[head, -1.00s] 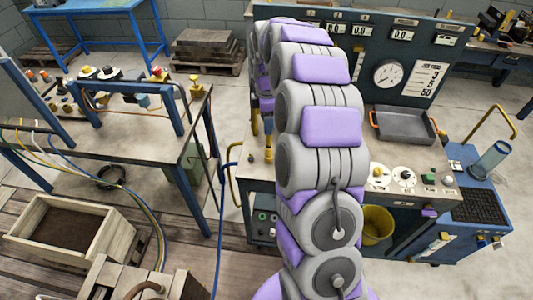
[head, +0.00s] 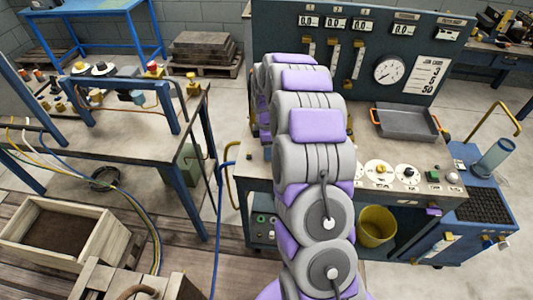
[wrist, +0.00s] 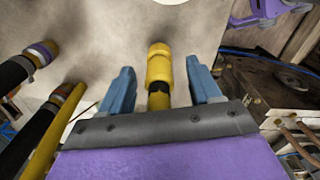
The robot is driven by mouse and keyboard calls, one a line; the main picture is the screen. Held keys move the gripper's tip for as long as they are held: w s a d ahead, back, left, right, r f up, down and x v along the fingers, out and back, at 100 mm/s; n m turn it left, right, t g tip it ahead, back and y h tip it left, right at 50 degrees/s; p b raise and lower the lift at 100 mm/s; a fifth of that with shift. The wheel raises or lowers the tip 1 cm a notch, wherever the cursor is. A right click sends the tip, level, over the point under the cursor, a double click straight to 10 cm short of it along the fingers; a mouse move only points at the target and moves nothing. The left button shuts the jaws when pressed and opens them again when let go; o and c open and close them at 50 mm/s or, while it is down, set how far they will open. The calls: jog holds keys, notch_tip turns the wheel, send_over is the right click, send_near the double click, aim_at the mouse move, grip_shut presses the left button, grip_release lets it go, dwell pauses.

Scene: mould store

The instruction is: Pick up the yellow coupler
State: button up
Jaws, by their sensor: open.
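Gaps show between the coupler and both fingers in the picture; depth is hard to judge. The coupler's lower end is hidden behind the gripper's dark front plate. In the head view my arm hides the gripper and this coupler.
In the wrist view, a dark hose with a yellow end (wrist: 38,55) and a yellow tube (wrist: 55,120) lie left. In the head view, a gauge panel (head: 437,55) stands behind a bench with a grey tray (head: 405,122). A yellow bucket (head: 377,226) is below.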

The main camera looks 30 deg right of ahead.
jog(key=shift+d+f, duration=0.1)
jog(key=shift+f, duration=0.5)
jog(key=shift+d, duration=0.2)
jog(key=shift+c, duration=0.2)
jog(key=shift+a, duration=0.15)
jog(key=c, duration=0.6)
grip_shut()
